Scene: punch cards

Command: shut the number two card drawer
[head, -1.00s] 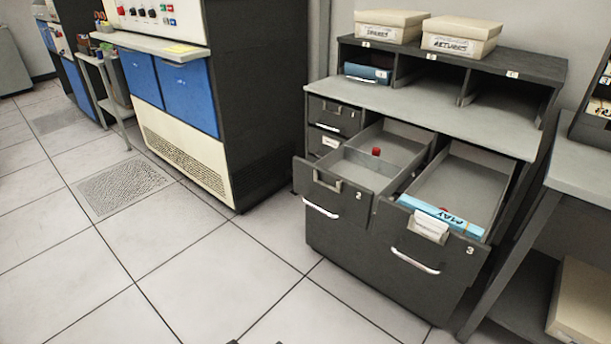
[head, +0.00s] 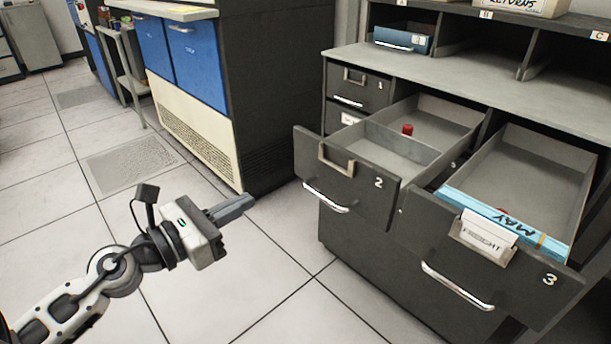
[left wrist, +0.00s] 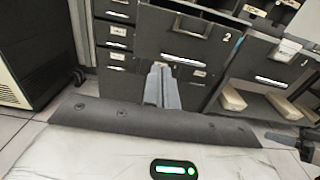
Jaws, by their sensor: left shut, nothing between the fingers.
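The number two card drawer (head: 345,190) stands pulled out from the dark cabinet in the head view. Its front has a label holder, a silver handle and a "2". Inside are a divider and a small red object (head: 407,129). My left gripper (head: 248,201) is shut and empty, in front of the drawer and to its left, apart from it. In the left wrist view, the drawer front (left wrist: 185,38) is ahead of the shut fingers (left wrist: 161,72).
The number three drawer (head: 470,265) is also pulled out, to the right, holding a blue "MAY" card pack (head: 505,222) and a "FREIGHT" label. The number one drawer (head: 355,86) is shut. A blue and cream machine (head: 190,90) stands at left. Tiled floor is clear between.

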